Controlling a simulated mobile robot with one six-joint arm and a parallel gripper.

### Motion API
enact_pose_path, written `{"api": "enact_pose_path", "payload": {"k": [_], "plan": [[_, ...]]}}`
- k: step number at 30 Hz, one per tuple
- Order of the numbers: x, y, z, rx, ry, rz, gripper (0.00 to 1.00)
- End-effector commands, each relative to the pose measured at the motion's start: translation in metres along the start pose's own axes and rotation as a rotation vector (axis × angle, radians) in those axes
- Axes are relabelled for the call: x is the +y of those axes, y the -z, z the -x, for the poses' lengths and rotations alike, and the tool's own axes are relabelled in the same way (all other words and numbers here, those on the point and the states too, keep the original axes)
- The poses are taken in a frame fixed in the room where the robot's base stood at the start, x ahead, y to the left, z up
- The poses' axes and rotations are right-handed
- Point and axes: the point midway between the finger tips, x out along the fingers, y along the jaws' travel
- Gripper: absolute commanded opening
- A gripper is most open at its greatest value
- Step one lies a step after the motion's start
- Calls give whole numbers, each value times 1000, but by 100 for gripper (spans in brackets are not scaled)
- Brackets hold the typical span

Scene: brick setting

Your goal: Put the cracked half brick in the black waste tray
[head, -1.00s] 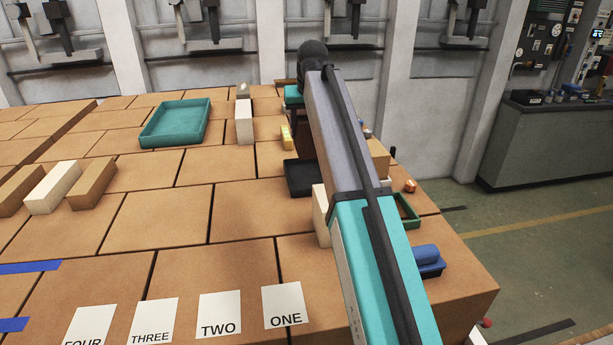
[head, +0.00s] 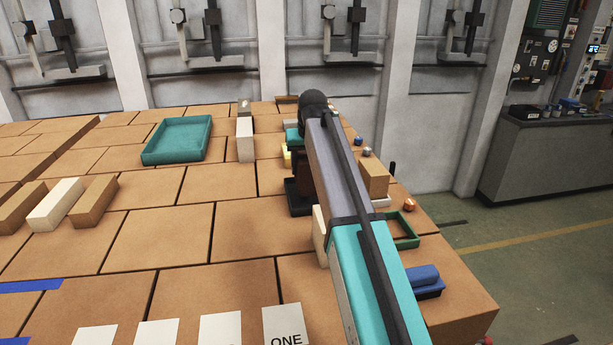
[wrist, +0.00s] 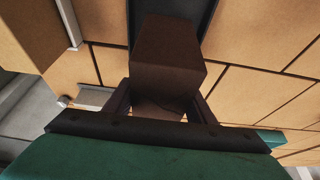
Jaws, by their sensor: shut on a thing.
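My gripper (wrist: 160,105) is shut on a dark brown half brick (wrist: 168,62), with one finger on each side of it. A thin dark line near its lower end may be the crack. The black waste tray (wrist: 208,22) shows behind the brick in the wrist view. In the head view the black tray (head: 302,208) is partly hidden by my arm. The brick (head: 299,168) is at the tray there, low over it or in it; I cannot tell whether it touches the bottom.
A cream brick (head: 319,236) stands close in front of the tray, partly behind my arm. A tan block (head: 373,178), a green tray (head: 406,230) and a blue object (head: 424,276) are to the right. A teal tray (head: 178,140) lies far left. The table's middle is clear.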

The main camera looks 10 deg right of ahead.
Motion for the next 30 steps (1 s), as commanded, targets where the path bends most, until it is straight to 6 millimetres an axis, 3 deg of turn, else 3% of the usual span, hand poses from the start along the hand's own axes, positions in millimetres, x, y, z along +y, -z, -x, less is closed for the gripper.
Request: {"api": "enact_pose_path", "payload": {"k": [16, 30], "plan": [[-1, -14, -32, 1, 0, 1, 8], [-1, -15, -36, 2, 0, 1, 8]]}}
